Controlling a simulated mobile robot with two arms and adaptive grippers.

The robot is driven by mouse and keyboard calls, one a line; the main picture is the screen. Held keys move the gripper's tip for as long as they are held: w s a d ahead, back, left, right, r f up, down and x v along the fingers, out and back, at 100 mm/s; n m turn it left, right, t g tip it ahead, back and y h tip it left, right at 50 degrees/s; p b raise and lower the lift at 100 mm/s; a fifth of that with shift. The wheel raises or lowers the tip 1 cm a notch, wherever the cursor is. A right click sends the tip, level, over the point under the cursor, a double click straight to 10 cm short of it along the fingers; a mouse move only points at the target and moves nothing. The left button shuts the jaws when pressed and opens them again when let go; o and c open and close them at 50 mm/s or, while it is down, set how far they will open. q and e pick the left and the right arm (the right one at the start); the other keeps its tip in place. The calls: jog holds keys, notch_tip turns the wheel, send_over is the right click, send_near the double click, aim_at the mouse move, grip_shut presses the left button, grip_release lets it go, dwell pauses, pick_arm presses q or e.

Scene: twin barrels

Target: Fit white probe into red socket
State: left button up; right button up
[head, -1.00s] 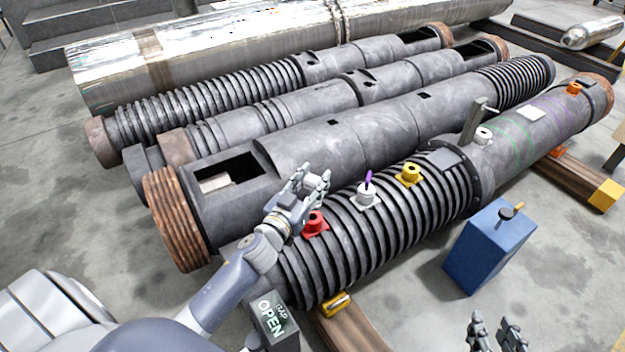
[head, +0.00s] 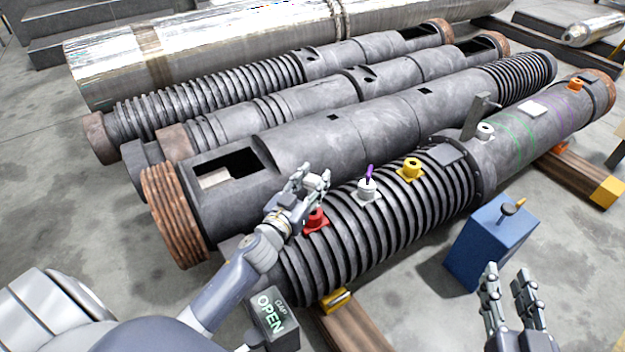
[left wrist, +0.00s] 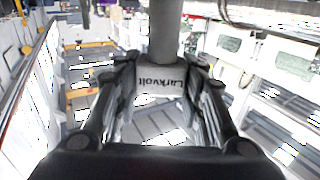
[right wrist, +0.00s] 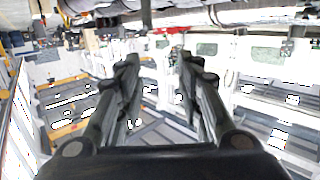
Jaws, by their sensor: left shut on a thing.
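The red socket (head: 315,221) stands on the ribbed top of the nearest dark barrel (head: 385,232). My left gripper (head: 314,180) is just above and behind it in the head view. In the left wrist view, my left gripper (left wrist: 160,100) is shut on the white probe (left wrist: 160,79), a pale body with dark lettering and a grey shaft. In the head view the fingers largely hide the probe, and I cannot tell whether it touches the socket. My right gripper (head: 507,275) is open and empty at the lower right; its open fingers also show in the right wrist view (right wrist: 160,75).
A white socket (head: 367,191) with a purple piece and a yellow socket (head: 411,169) stand farther along the barrel. A blue box (head: 490,243) with a black knob stands right of it. Other barrels lie behind. Wooden beams (head: 352,328) lie under the near barrel.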

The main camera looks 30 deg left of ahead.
jog(key=shift+f, duration=0.1)
dwell(0.7)
jog(key=shift+s+d+f+g, duration=0.2)
jog(key=shift+f+g, duration=0.2)
jog(key=shift+f, duration=0.25)
dwell(0.5)
pick_arm(q)
jog(key=shift+p, duration=0.3)
pick_arm(e)
jog(key=shift+s+d+f+g+h, duration=0.1)
jog(key=shift+s+f+g+h, duration=0.2)
jog(key=shift+f+g, duration=0.35)
jog(key=shift+f, duration=0.15)
jog(key=shift+s+d+f+g, duration=0.1)
jog(key=shift+s+f+g, duration=0.1)
jog(key=shift+f, duration=0.2)
jog(key=shift+s+d+f+g, duration=0.1)
jog(key=shift+s+f, duration=0.1)
jog(key=shift+f, duration=0.15)
pick_arm(q)
jog(key=shift+f, duration=0.1)
pick_arm(e)
jog(key=shift+r, duration=0.15)
